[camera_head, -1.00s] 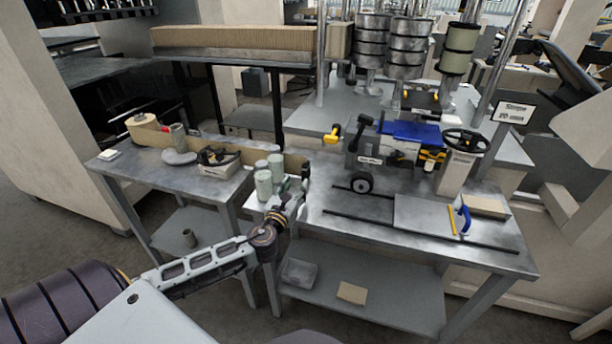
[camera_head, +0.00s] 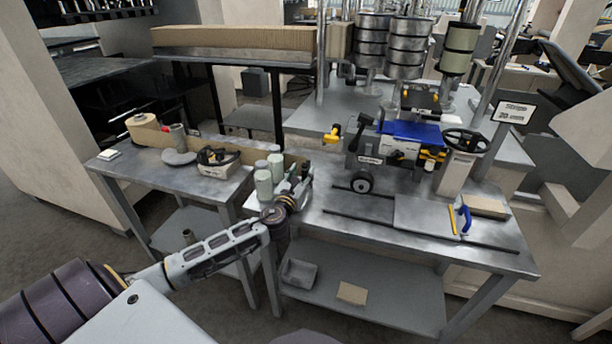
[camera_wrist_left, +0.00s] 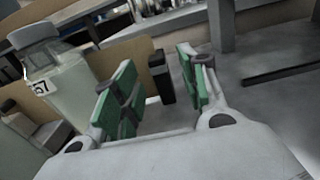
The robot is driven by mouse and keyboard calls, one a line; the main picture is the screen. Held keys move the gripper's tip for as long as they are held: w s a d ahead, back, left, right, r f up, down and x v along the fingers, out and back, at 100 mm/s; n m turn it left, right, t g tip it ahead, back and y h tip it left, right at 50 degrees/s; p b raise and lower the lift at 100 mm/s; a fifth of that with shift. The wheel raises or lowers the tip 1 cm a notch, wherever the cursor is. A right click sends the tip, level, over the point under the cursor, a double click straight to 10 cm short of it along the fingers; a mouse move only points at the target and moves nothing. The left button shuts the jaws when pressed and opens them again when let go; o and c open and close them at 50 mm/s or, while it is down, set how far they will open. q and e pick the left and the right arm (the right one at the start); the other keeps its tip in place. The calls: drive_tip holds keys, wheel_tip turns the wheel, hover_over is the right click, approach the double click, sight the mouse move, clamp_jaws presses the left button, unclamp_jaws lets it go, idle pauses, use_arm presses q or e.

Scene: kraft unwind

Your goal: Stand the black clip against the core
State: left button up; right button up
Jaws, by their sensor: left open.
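My left gripper (camera_head: 299,178) is over the near left corner of the right bench, just right of the pale green cylinders (camera_head: 264,182). In the left wrist view its green-padded fingers (camera_wrist_left: 158,92) are apart, with nothing held between the pads. A dark upright piece, which looks like the black clip (camera_wrist_left: 160,78), stands beyond the gap between the fingers. One pale cylinder with a "57" label (camera_wrist_left: 62,85) is left of the fingers. My right gripper is not in view.
A tan strip (camera_head: 228,154) runs upright along the back of the left bench (camera_head: 140,176). A machine with a blue top (camera_head: 410,132) and a black handwheel (camera_head: 466,141) stands on the right bench (camera_head: 345,212).

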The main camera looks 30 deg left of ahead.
sight(304, 170)
use_arm(q)
drive_tip(key=shift+w+a, duration=0.1)
drive_tip(key=shift+w, duration=0.2)
drive_tip(key=shift+x, duration=2.4)
clamp_jaws()
